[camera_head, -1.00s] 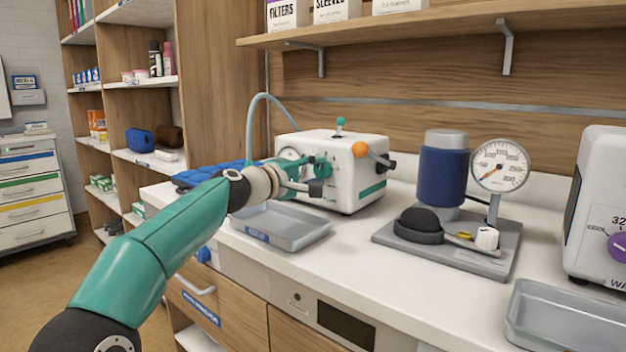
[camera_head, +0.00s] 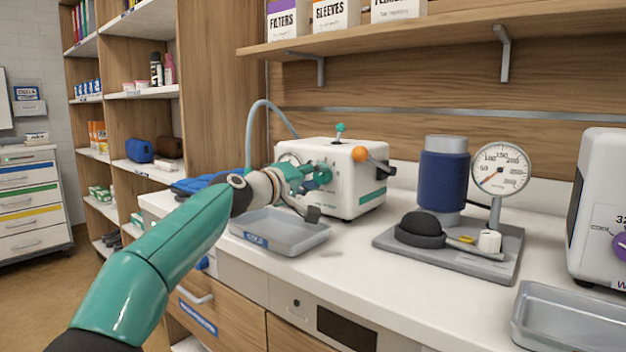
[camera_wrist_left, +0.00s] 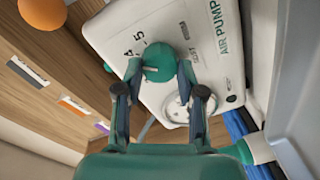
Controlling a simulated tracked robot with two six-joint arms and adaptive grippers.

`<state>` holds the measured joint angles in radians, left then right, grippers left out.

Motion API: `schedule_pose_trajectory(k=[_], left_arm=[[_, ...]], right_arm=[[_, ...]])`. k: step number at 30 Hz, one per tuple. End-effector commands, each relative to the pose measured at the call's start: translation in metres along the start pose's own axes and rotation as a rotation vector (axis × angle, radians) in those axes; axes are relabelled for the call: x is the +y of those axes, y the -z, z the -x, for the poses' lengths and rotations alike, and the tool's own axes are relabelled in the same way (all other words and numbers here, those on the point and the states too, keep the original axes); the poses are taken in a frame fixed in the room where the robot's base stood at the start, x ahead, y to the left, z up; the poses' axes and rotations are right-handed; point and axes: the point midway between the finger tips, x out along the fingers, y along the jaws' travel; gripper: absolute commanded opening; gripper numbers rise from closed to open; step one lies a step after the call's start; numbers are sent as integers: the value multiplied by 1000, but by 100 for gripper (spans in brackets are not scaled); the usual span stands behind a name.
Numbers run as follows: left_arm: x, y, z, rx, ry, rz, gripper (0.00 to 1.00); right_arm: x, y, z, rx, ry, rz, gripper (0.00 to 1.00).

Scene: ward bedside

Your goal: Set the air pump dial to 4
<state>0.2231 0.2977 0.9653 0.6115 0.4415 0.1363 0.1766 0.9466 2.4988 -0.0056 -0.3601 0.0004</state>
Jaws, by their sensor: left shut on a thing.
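The white air pump (camera_head: 350,195) stands at the back of the counter, left of centre. Its round teal dial (camera_wrist_left: 158,56) shows between the fingertips in the left wrist view. My left gripper (camera_wrist_left: 160,72) is shut on this dial, one finger on each side. The printed numbers 4 and 5 (camera_wrist_left: 133,46) show beside the dial; the other numbers are hidden or too small to read. A short pale mark shows on the dial, but I cannot tell which number it points to. In the head view my left gripper (camera_head: 316,182) covers part of the pump's front.
An orange knob (camera_head: 360,154) sticks out at the pump's upper right corner, and a teal-tipped lever (camera_head: 340,128) stands on top. A grey tray (camera_head: 280,247) lies below my gripper. A gauge stand (camera_head: 475,265) is to the right. Open counter lies between them.

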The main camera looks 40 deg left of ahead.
Motion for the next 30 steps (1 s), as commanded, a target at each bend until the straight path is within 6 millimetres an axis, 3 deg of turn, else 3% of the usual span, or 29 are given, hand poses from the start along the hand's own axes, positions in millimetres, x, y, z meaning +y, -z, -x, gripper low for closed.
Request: schedule_pose_trajectory(k=[5,6,11,23,30], left_arm=[[-6,-7,-3,-19,10,1,4],[-6,-7,-3,-19,10,2,40],[-5,-5,-2,-16,8,2,64],[-2,-2,3,-7,4,2,64],[-1,-1,31,-6,4,2,64]], right_arm=[[0,0,-1,0,0,0,0],[0,0,-1,0,0,0,0],[0,0,0,0,0,0,0],[0,0,0,0,0,0,0],[0,0,0,0,0,0,0]])
